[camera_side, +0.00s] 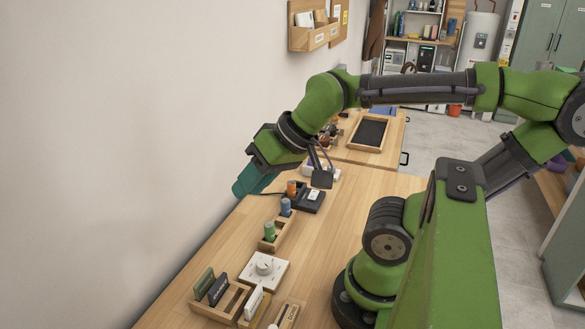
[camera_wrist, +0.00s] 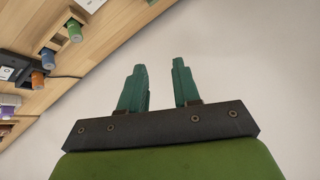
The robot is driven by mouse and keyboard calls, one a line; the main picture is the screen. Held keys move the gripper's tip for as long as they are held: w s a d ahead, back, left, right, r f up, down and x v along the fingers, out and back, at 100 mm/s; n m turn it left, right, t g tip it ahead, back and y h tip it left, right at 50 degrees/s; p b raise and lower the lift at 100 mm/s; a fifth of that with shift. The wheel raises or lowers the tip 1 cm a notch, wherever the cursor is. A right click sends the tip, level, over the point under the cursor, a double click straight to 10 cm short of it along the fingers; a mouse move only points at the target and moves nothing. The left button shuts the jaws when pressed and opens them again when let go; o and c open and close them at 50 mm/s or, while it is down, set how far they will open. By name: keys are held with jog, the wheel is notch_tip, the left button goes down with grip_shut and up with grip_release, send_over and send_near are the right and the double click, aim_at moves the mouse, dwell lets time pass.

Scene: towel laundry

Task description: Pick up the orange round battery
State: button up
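The orange round battery (camera_side: 291,188) stands upright at the black charger (camera_side: 309,199) on the wooden table. In the wrist view the orange battery (camera_wrist: 38,79) is at the far left, beside the black charger (camera_wrist: 18,70). My gripper (camera_side: 247,187) is above the table's wall side, to the left of the orange battery and apart from it. In the wrist view my gripper (camera_wrist: 160,85) has its two teal fingers apart, with nothing between them.
A blue battery (camera_side: 285,207) and a green battery (camera_side: 269,231) stand nearer in a wooden holder (camera_side: 283,232). A white dial box (camera_side: 264,271) and wooden trays (camera_side: 222,306) lie at the front. A wall (camera_side: 120,130) runs along the table's left edge. Bare wood (camera_side: 345,225) is right of the charger.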

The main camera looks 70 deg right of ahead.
jog(key=o, duration=0.4)
jog(key=m+g+h, duration=0.2)
jog(key=m+g, duration=0.5)
jog(key=m, duration=2)
send_over(291, 182)
notch_tip(291, 182, down, 5)
notch_tip(291, 182, down, 16)
jog(key=shift+s+a, duration=0.1)
